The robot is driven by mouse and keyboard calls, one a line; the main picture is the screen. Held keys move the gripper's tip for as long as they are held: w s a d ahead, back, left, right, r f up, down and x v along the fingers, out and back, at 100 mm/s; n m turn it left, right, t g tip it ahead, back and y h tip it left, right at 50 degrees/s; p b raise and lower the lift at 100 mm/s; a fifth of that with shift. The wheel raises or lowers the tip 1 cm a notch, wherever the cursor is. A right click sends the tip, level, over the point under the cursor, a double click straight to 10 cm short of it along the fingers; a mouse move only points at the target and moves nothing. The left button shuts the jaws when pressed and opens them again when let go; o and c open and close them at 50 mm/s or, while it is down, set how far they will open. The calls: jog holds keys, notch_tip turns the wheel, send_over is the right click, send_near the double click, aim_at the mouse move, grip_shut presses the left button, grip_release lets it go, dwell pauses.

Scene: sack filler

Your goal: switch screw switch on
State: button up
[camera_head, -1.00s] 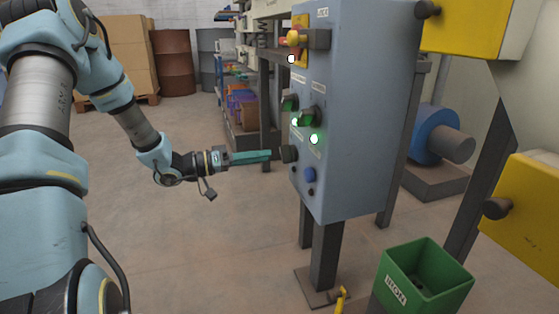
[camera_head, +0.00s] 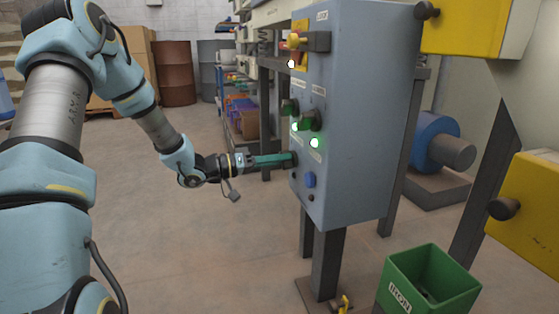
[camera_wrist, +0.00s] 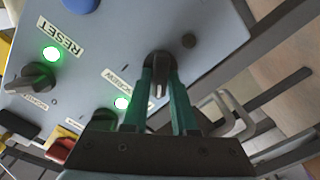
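The screw switch is a dark rotary knob with a narrow grip bar on the grey control box (camera_head: 350,120). In the wrist view the knob (camera_wrist: 158,64) sits upper middle, its bar between my teal fingertips. My gripper (camera_wrist: 160,82) is open around the bar, one finger on each side; whether either touches it is unclear. A small label, probably SCREW, lies left of the knob, near a lit green lamp (camera_wrist: 121,103). In the head view my gripper (camera_head: 291,159) reaches the box's left face from the left and mostly hides this knob.
Above are two more dark knobs (camera_head: 308,121), a lit green lamp (camera_head: 314,143) and a yellow-red main switch (camera_head: 298,42). A blue button (camera_head: 309,180) is below. A green bin (camera_head: 428,280) stands at lower right. The floor left of the box is clear.

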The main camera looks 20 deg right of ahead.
grip_shut()
jog(key=shift+m, duration=0.3)
jog(key=shift+s+a+m+p, duration=0.1)
jog(key=shift+m+p, duration=0.25)
jog(key=shift+m, duration=3.45)
jog(key=shift+s+m+p, duration=0.1)
jog(key=shift+m+p, duration=0.25)
jog(key=shift+m, duration=3.45)
jog(key=shift+o, duration=2.4)
grip_release()
